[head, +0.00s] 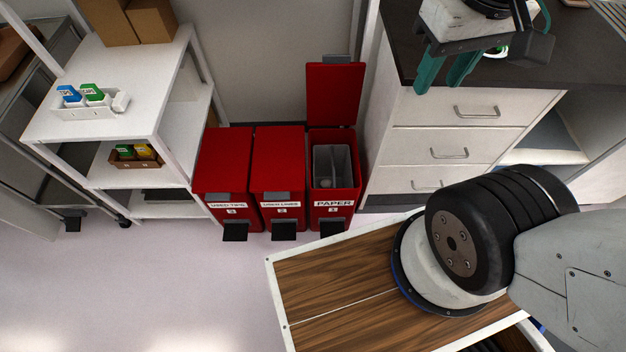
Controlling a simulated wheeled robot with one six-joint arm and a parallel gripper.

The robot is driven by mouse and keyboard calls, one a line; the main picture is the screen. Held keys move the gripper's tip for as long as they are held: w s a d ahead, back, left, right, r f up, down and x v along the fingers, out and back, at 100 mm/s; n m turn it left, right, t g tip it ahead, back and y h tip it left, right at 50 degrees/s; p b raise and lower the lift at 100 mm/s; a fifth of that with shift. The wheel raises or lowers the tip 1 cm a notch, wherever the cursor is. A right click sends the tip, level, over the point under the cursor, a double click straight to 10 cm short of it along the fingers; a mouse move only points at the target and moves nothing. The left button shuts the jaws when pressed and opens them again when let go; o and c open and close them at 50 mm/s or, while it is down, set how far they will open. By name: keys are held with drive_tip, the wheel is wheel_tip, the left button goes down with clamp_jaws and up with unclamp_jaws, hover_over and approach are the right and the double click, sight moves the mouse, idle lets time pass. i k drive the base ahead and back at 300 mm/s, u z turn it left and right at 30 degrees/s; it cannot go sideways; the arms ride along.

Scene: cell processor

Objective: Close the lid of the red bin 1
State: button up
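Three red bins stand side by side on the floor in the head view. The right one, labelled PAPER with a small number that looks like 1, is the red bin 1 (345,195). Its red lid (335,95) is open and stands upright at the back, so a grey divided insert (332,165) shows inside. My gripper (439,88) is at the upper right, with two teal fingers apart and nothing seen between them. It appears in front of the drawer cabinet's top edge, to the right of the raised lid and apart from it.
The other two bins, the left bin (223,165) and middle bin (278,165), have their lids shut. A white drawer cabinet (408,148) with a dark countertop (400,30) stands close on the right. A white shelf (145,85) stands left. The floor in front is clear.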

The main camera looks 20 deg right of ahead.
sight(334, 85)
drive_tip(key=z, duration=0.05)
drive_tip(key=k, duration=1.4)
drive_tip(key=u, duration=1)
drive_tip(key=i, duration=1.2)
drive_tip(key=z, duration=0.95)
drive_tip(key=i, duration=0.55)
drive_tip(key=z, duration=0.55)
